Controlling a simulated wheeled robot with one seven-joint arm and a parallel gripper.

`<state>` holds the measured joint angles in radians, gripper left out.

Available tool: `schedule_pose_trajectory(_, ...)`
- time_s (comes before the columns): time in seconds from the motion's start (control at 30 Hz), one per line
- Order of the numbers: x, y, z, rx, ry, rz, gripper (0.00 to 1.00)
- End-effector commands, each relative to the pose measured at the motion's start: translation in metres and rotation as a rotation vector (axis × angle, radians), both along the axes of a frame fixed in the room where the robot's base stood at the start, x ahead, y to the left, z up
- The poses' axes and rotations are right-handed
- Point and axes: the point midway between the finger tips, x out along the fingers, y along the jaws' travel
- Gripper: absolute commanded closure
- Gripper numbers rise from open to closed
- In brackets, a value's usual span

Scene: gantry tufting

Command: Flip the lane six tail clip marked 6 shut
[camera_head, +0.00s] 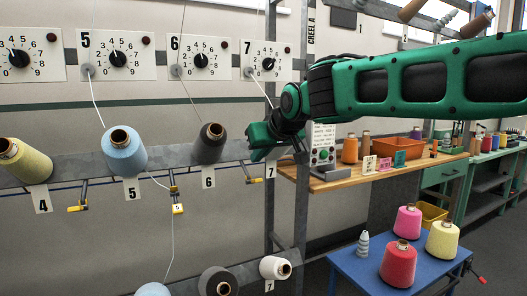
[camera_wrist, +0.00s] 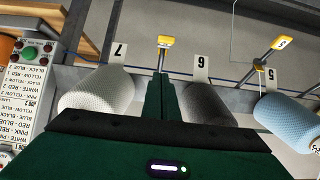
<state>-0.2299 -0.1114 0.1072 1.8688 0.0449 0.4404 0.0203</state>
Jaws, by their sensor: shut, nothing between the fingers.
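My gripper (camera_head: 260,154) is shut and empty, just above the clip at the rail. In the wrist view the dark green fingers (camera_wrist: 161,82) are together, their tips close below the clip's stem; I cannot tell whether they touch. Whether the clip is open or shut is unclear.
A dark cone (camera_head: 208,143) and a blue cone (camera_head: 123,150) sit on the rail left of my gripper. A clip marked 5 (camera_wrist: 282,43) hangs beside. A white cone (camera_wrist: 98,91) lies near the fingers. A wooden bench (camera_head: 345,180) and blue table (camera_head: 352,268) stand right.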

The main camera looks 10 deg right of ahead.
Motion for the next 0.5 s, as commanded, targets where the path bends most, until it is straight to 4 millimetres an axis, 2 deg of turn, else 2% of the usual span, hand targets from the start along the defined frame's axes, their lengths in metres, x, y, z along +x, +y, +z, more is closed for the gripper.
schedule_pose_trajectory(0.07,0.007,0.002,-0.01,-0.001,0.002,0.0,1.0)
schedule_pose_trajectory(0.23,-0.004,-0.001,-0.03,0.0,0.0,0.0,1.0)
schedule_pose_trajectory(0.5,-0.008,-0.003,-0.042,0.0,-0.001,0.0,1.0)
